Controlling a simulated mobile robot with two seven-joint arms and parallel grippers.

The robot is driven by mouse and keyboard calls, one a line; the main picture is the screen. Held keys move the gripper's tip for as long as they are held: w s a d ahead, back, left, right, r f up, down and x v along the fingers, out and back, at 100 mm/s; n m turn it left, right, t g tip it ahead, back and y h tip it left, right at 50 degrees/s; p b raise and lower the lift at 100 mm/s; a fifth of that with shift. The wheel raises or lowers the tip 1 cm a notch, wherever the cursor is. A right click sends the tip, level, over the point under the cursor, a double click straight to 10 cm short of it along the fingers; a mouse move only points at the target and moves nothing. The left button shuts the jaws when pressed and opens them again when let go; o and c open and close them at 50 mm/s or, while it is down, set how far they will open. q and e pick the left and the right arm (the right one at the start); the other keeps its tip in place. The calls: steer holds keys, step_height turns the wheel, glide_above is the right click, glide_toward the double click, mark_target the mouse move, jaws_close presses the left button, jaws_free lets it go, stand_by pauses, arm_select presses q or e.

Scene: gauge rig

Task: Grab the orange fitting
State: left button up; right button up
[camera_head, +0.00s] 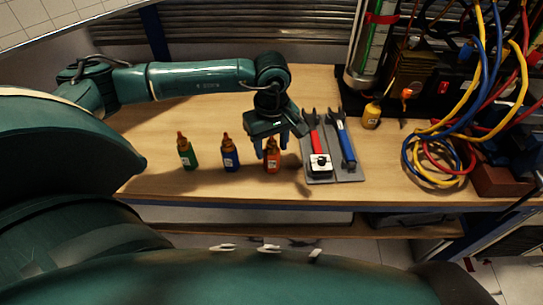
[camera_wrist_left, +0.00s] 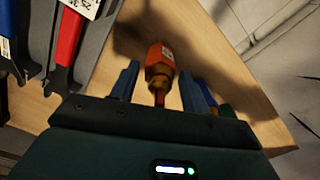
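The orange fitting (camera_head: 272,160) looks like a small bottle with a narrow nozzle and a pale label. It stands upright on the wooden bench, and in the wrist view it (camera_wrist_left: 160,62) shows between the two blue fingers. My left gripper (camera_head: 270,146) points down over it and is open, with a finger on either side. In the wrist view a gap shows on both sides between the fitting and the fingers of the left gripper (camera_wrist_left: 160,84). The fingers partly hide the fitting's upper part in the head view. My right gripper is not in view.
A blue bottle (camera_head: 230,156) and a green bottle (camera_head: 186,154) stand to the left. To the right, a grey tray (camera_head: 343,173) holds red-handled and blue-handled tools. The bench's front edge is near.

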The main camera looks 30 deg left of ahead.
arm_select(q)
jaws_close()
stand_by(0.3)
